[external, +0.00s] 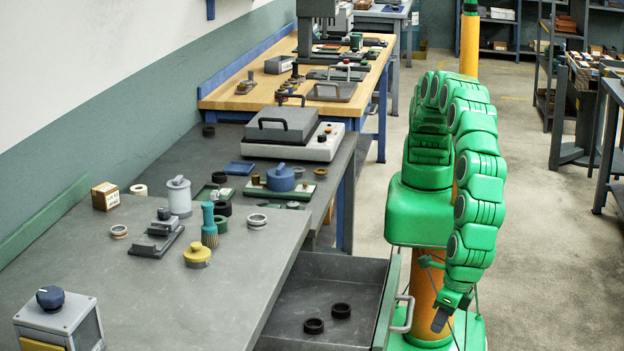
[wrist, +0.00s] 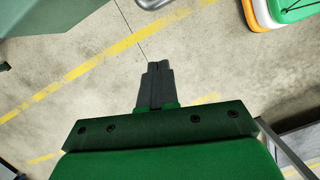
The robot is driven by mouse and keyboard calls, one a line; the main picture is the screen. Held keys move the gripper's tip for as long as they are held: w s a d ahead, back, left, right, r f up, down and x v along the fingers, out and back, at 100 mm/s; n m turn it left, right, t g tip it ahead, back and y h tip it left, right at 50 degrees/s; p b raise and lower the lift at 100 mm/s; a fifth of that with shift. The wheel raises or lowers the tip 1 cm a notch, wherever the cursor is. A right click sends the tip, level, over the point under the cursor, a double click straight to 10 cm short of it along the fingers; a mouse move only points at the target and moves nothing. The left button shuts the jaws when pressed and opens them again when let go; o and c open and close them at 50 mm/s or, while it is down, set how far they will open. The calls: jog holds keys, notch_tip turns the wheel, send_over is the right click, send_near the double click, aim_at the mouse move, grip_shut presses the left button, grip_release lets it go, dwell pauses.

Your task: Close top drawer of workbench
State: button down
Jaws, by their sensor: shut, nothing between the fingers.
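The workbench (external: 200,290) fills the lower left of the external view. A small metal piece at the top edge there may be the handle; I cannot be sure.
Jars, rings, a brush and a small box (external: 105,196) stand on the bench top. A second bench with a grey-lidded case (external: 290,130) stands behind. Shelving is at the far right. The concrete floor (external: 540,260) to the right is clear.

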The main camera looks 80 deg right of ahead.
jog(key=w+f, duration=0.1)
jog(key=w+d, duration=0.1)
jog(key=w, duration=0.1)
jog(key=w+f, duration=0.1)
jog(key=shift+w+d+f, duration=0.2)
jog(key=shift+w+f, duration=0.1)
jog(key=shift+f, duration=0.05)
dwell(0.4)
